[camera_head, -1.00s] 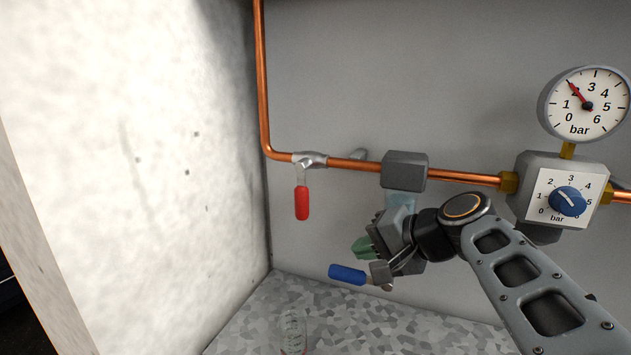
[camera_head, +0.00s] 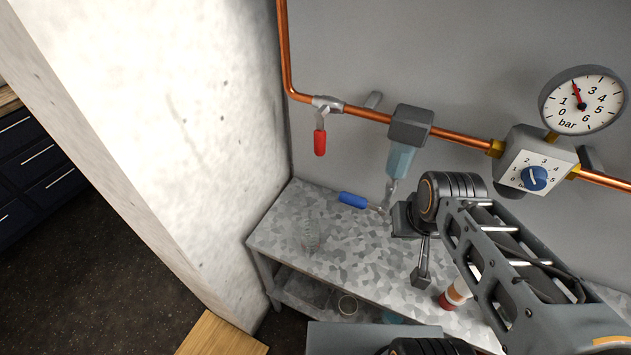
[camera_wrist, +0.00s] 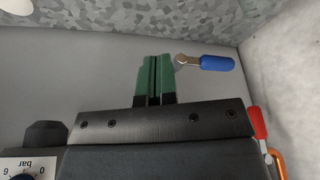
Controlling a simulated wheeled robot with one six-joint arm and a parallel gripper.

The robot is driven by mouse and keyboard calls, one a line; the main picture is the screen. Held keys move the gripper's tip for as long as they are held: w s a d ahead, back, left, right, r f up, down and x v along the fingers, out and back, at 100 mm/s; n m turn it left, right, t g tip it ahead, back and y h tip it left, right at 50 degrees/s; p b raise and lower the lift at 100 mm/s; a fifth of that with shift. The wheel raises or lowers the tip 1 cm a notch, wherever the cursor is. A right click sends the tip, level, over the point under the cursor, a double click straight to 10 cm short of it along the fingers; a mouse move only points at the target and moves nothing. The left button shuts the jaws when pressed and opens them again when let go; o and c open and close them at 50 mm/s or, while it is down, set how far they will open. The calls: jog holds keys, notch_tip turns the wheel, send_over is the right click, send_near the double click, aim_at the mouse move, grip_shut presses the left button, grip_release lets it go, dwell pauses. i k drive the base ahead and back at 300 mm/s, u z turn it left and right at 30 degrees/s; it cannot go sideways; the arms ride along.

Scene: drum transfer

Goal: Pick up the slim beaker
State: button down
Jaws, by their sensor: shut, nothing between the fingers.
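The blue handle (camera_wrist: 204,63) appears just right of the fingers. I see no beaker in the wrist view.
A concrete wall (camera_head: 170,130) bounds the bench on the left. A copper pipe (camera_head: 365,113) with a red valve handle (camera_head: 320,143) and a pale blue filter bowl (camera_head: 400,160) runs behind. A round jar (camera_head: 347,305) sits below the bench top.

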aim_at(310, 227)
jog(key=u, duration=0.6)
jog(key=k, duration=0.8)
jog(key=u, duration=0.9)
jog(key=k, duration=0.35)
jog(key=u, duration=0.15)
jog(key=i, duration=1)
jog(key=u, duration=0.6)
